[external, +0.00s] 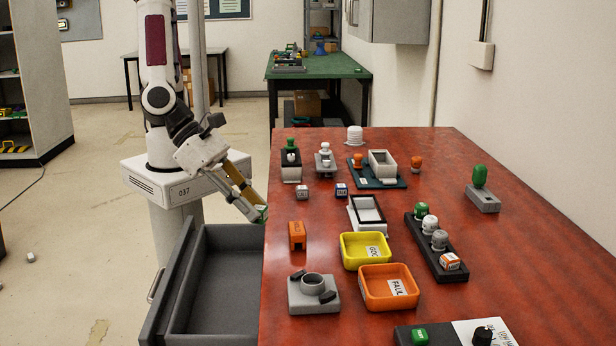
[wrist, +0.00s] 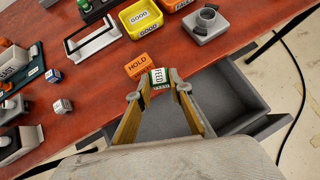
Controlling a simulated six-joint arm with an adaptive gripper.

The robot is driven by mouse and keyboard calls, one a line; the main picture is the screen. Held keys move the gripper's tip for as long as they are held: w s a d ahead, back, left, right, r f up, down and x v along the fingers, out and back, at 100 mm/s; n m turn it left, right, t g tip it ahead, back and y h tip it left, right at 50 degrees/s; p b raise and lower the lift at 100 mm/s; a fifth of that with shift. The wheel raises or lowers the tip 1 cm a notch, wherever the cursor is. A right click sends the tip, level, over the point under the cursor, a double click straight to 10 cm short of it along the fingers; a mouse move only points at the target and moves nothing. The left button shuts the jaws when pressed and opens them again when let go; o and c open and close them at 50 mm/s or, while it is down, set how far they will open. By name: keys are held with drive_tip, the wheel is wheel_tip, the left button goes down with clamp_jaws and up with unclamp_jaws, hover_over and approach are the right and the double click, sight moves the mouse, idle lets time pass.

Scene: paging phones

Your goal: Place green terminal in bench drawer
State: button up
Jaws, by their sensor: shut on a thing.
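The green terminal (external: 262,214) is a small block at the tips of my gripper (external: 255,208). In the wrist view the terminal (wrist: 158,76) shows a white label reading FEED and green edges, held between the two fingertips (wrist: 158,84). My gripper is shut on it. The bench drawer (external: 215,290) is grey, pulled open at the left side of the red bench, and its visible inside is empty. The drawer also shows in the wrist view (wrist: 242,97), partly hidden by my fingers. The terminal is above the bench edge level, beside the drawer's right side.
An orange HOLD block (external: 297,235) stands on the red bench (external: 330,235) close to that edge. Yellow (external: 346,258) and orange (external: 368,302) bins and a grey fixture (external: 314,299) stand nearby. Several other terminals and blocks stand farther right and back.

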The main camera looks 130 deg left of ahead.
drive_tip(key=s+f, duration=0.1)
drive_tip(key=s, duration=0.4)
drive_tip(key=n+g+y, duration=0.2)
drive_tip(key=n+y, duration=0.1)
drive_tip(key=n, duration=0.1)
hover_over(249, 273)
drive_tip(key=shift+f, duration=0.2)
drive_tip(key=shift+f, duration=6.75)
drive_tip(key=shift+f, duration=0.1)
drive_tip(key=shift+f, duration=2.05)
drive_tip(key=shift+f, duration=0.1)
